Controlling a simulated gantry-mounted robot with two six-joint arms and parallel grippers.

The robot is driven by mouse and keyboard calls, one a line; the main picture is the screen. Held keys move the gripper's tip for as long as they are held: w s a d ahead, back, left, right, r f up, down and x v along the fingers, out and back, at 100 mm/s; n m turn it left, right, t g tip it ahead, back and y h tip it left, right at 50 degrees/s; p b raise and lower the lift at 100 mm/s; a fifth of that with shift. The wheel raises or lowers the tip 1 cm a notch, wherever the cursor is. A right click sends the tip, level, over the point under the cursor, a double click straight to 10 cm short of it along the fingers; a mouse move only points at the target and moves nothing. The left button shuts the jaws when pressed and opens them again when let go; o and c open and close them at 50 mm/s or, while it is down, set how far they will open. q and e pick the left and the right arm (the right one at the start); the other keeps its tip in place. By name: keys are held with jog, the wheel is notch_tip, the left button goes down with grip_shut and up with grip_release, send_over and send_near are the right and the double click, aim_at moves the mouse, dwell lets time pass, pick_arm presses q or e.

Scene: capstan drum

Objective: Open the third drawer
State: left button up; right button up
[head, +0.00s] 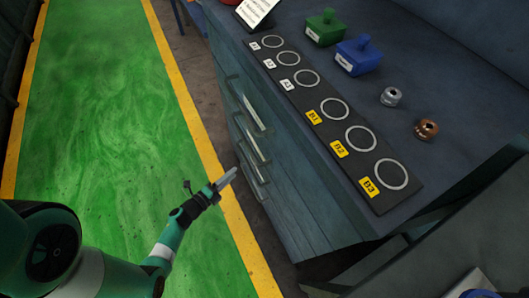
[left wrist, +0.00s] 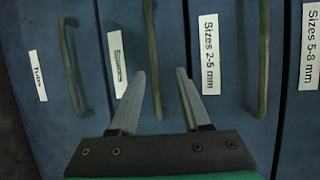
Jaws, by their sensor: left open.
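The drawer cabinet (head: 290,180) has stacked drawers with bar handles on its front, under the bench top. In the left wrist view the drawers appear sideways, and the drawer labelled "Spacers" (left wrist: 118,66) has a long bar handle (left wrist: 153,60). My left gripper (head: 231,174) is low in front of the cabinet. In the left wrist view my left gripper (left wrist: 159,75) is open, and the "Spacers" handle runs between its fingers. I cannot tell whether the fingers reach past the bar. All drawers in view look closed. The right gripper is not in view.
Neighbouring drawers read "Sizes 2-5 mm" (left wrist: 209,55) and "Tubes" (left wrist: 38,75), each with a handle beside its label. The bench carries a black ring board (head: 318,105), a green block (head: 324,27) and a blue block (head: 358,55). The green floor (head: 110,110) is clear.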

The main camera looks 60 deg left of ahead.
aim_at(247, 161)
pick_arm(q)
jog(key=b+x, duration=0.1)
jog(key=x, duration=0.2)
jog(key=f+b+x, duration=0.1)
jog(key=b+x, duration=0.1)
jog(key=x, duration=0.1)
jog(key=b+x, duration=0.2)
jog(key=x, duration=0.1)
jog(key=shift+s+f, duration=0.1)
jog(key=shift+f, duration=0.1)
jog(key=shift+w+a+r, duration=0.1)
jog(key=shift+w+a, duration=0.05)
jog(key=shift+w, duration=0.25)
jog(key=shift+s, duration=0.1)
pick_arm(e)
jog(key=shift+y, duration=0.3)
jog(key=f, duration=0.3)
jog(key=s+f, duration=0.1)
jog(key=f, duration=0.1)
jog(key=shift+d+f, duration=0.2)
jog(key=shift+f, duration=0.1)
pick_arm(q)
jog(key=shift+s, duration=0.1)
jog(key=shift+c, duration=0.2)
grip_shut()
